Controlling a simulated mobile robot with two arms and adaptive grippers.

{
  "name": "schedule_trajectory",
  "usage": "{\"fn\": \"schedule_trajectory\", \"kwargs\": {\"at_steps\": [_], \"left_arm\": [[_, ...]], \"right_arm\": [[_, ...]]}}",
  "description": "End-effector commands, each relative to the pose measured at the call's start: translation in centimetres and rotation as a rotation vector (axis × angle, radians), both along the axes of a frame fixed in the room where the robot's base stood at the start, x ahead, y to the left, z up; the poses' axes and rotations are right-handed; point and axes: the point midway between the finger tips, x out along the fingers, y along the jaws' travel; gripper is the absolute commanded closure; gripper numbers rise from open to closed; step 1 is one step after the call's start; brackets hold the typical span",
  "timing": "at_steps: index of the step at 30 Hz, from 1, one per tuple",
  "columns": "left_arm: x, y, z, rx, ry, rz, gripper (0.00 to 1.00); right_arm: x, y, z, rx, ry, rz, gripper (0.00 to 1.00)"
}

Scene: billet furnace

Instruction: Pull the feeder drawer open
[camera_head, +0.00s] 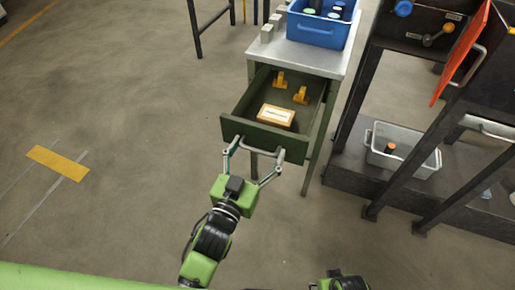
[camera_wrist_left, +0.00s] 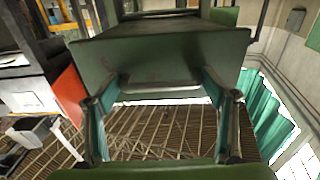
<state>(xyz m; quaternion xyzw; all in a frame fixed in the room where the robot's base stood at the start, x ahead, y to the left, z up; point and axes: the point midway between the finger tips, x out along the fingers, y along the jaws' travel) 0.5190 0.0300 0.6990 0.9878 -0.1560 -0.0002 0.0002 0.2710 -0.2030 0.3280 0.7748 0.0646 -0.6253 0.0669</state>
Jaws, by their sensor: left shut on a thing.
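The green feeder drawer (camera_head: 236,108) stands pulled out from the grey-topped cabinet (camera_head: 328,64), its inside visible from above. Its front panel fills the upper middle of the left wrist view (camera_wrist_left: 165,55). A bar handle (camera_wrist_left: 160,87) runs across that front. My left gripper (camera_head: 254,157) is at the drawer front, shut on the handle, with its two fingers spread wide toward the handle's ends. In the left wrist view the fingers (camera_wrist_left: 160,98) stand on either side of the handle. Part of my right arm shows at the bottom edge; its gripper is out of view.
In the drawer lie a labelled box (camera_head: 276,115) and two yellow pieces (camera_head: 280,79). A blue crate (camera_head: 318,31) stands on the cabinet top. To the right is a dark rack with a grey bin (camera_head: 409,152). The floor at left is clear.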

Motion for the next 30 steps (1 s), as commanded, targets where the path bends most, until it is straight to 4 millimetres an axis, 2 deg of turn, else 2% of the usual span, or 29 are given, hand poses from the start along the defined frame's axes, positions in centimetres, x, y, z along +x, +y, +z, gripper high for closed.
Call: {"fn": "schedule_trajectory", "kwargs": {"at_steps": [2,3,11,16,30], "left_arm": [[-0.1,-0.3,0.2,-0.008,-0.003,-0.005,0.62],[-0.1,-0.3,0.2,-0.008,-0.003,-0.005,0.17],[-0.1,-0.1,0.1,-0.003,-0.001,-0.002,0.17],[-1.1,0.3,-0.1,-0.003,0.002,-0.002,0.17],[-9.0,2.7,0.0,-0.003,0.002,-0.003,0.17]], "right_arm": [[0.0,0.0,0.0,0.0,0.0,0.0,0.51],[0.0,0.0,0.0,0.0,0.0,0.0,0.51],[0.1,0.0,0.1,0.0,0.0,0.0,0.51],[0.1,0.0,0.1,0.001,-0.001,0.0,0.51],[0.0,0.0,0.0,0.0,0.0,0.0,0.51]]}}
